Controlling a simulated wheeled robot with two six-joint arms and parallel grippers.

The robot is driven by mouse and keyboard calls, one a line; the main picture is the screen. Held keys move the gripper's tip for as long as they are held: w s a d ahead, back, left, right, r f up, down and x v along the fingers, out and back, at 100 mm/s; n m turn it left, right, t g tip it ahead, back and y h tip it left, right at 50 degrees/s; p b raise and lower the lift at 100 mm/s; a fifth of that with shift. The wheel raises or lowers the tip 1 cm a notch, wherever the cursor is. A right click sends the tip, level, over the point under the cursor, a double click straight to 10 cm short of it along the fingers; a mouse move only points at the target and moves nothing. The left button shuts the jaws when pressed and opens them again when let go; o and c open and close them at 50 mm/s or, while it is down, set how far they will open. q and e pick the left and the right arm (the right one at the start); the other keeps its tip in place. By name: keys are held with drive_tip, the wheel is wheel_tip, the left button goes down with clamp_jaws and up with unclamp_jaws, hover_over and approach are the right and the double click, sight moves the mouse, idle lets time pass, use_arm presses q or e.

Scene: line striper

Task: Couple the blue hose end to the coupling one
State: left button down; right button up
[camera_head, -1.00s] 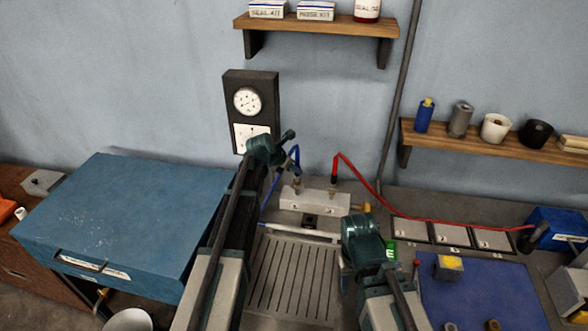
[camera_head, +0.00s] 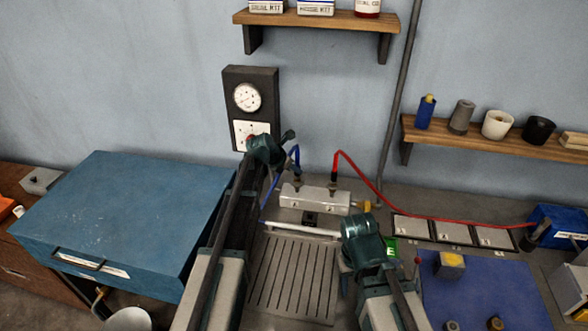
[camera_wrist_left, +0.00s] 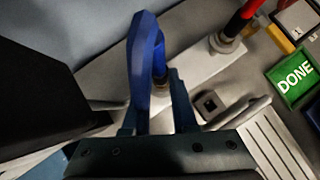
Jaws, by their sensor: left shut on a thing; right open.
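My left gripper (camera_wrist_left: 158,95) is shut on the blue hose end (camera_wrist_left: 158,62), its fingers on either side of it. In the head view the blue hose (camera_head: 297,156) loops up beside my left wrist and points down at the left fitting of the pale metal block (camera_head: 318,199), which I take as coupling one. The end is upright and in line with this fitting; I cannot tell whether it is fully seated. A red hose (camera_head: 337,160) stands in the block's right fitting. My right gripper (camera_head: 352,262) is open near the slotted plate, its fingertips mostly hidden.
A slotted metal plate (camera_head: 292,280) lies in front of the block. A green DONE button (camera_wrist_left: 295,78) is to its right, by numbered pads (camera_head: 452,232) and a blue mat (camera_head: 480,290). A gauge panel (camera_head: 250,105) hangs behind; a blue chest (camera_head: 125,215) stands left.

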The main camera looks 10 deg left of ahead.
use_arm(q)
drive_tip(key=shift+f, duration=0.2)
drive_tip(key=shift+c, duration=1.5)
unclamp_jaws()
drive_tip(key=shift+r, duration=0.1)
drive_tip(key=p+v, duration=0.5)
drive_tip(key=v, duration=0.2)
